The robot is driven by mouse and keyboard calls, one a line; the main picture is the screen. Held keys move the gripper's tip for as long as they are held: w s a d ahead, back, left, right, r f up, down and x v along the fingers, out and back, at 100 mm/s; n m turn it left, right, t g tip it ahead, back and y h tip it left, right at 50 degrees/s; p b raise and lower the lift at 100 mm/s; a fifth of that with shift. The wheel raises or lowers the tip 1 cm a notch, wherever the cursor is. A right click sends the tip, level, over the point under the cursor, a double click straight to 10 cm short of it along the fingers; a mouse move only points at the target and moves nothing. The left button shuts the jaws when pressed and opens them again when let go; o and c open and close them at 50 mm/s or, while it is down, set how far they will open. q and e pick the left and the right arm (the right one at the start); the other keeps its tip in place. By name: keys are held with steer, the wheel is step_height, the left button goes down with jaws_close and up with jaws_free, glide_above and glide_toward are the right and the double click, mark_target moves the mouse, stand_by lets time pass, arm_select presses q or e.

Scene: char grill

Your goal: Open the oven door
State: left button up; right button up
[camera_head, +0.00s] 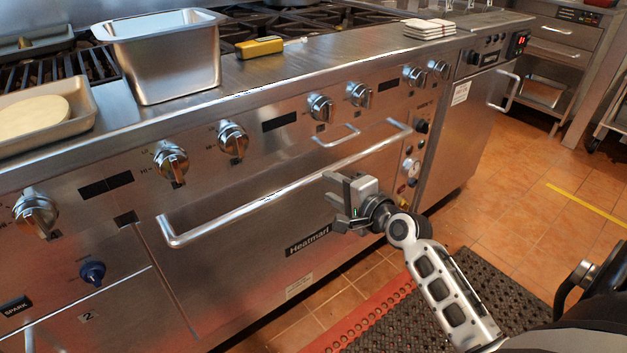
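The oven door (255,250) is a steel panel in the middle of the range front, and it looks shut. Its long bar handle (285,190) runs from lower left to upper right across the door's top. My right gripper (333,200) is in front of the door, just below the right half of the handle. Its fingers point left towards the door and show a gap between them, with nothing held. I cannot tell how far it stands from the door. My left gripper is not in view.
Several knobs (232,140) line the panel above the handle. A steel pan (165,60), a yellow tool (259,47) and a stack of white cloths (430,28) sit on top. A dark mat (385,325) lies on the tiled floor (520,210), which is open at right.

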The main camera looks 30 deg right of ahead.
mark_target(317, 180)
steer(key=b+x, duration=0.1)
steer(key=x, duration=0.5)
steer(key=shift+f, duration=0.1)
steer(key=shift+w+a, duration=0.1)
steer(key=shift+w, duration=0.45)
steer(key=shift+f, duration=0.1)
jaws_close()
